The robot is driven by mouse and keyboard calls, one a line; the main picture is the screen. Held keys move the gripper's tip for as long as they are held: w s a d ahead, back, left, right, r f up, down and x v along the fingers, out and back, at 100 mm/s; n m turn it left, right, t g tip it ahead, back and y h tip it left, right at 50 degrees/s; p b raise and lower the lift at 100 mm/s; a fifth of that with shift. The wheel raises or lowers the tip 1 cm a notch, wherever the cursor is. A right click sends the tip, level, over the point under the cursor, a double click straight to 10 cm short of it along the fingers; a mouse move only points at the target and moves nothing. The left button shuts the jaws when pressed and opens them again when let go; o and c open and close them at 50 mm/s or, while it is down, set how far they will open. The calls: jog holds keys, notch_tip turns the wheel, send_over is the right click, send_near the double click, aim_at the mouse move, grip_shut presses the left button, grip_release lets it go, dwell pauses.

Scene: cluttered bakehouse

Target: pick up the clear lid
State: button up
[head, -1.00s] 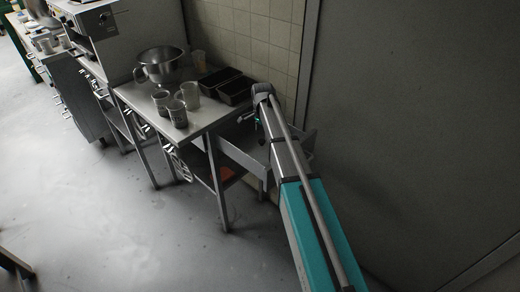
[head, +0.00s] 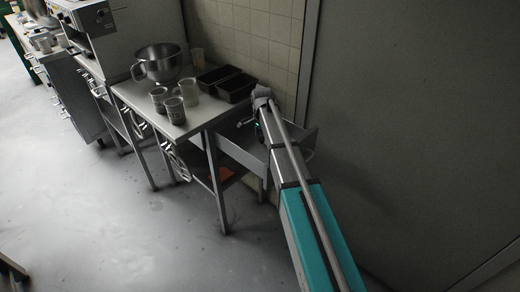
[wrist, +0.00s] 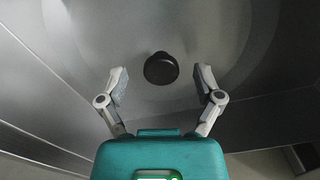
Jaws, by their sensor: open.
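The clear lid (wrist: 205,35) shows in the wrist view as a large translucent disc with a round black knob (wrist: 161,68) at its middle. It lies in a grey metal drawer or tray. My gripper (wrist: 161,82) is open, with one finger on each side of the knob and visible gaps between them. I cannot tell the height of the fingertips relative to the knob. In the head view my arm reaches to the metal tray (head: 236,150); the lid is not clearly visible there.
The steel table (head: 150,108) beside the tray holds a mixing bowl (head: 160,66), several cups and two dark loaf tins (head: 236,88). Tray walls stand around the lid. A large grey panel (head: 410,120) rises on the right. The floor (head: 120,230) at left is open.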

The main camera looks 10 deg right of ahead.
jog(key=shift+f+b, duration=0.3)
jog(key=shift+f, duration=0.25)
jog(key=shift+c, duration=0.2)
grip_shut()
